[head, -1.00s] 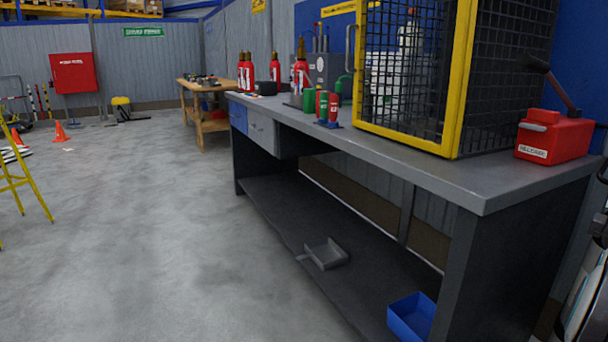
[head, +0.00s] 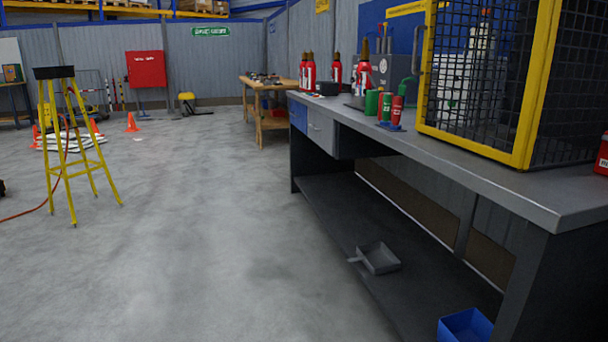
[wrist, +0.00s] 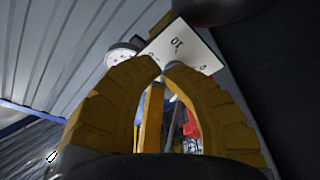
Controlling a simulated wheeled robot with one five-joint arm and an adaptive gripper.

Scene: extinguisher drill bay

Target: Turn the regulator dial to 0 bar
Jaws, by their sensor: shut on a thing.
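My gripper (wrist: 166,70) shows in the wrist view, its two yellow-brown fingers drawn together at the tips. They are shut on a small grey piece, which I take for the regulator dial (wrist: 172,64); the fingertips hide most of it. Right behind it is a white plate (wrist: 187,47) with dark marks, one looking like a turned 10. Its other marks are too small to read, and I cannot tell where the dial points. A round white gauge (wrist: 121,54) sits left of the plate. The head view shows neither my gripper nor the dial clearly.
In the head view a grey workbench (head: 480,160) runs along the right, with a yellow-framed mesh cage (head: 478,80) and red extinguishers (head: 309,72) on it. A blue bin (head: 465,325) is on its lower shelf. A yellow stepladder (head: 70,140) stands left. The middle floor is clear.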

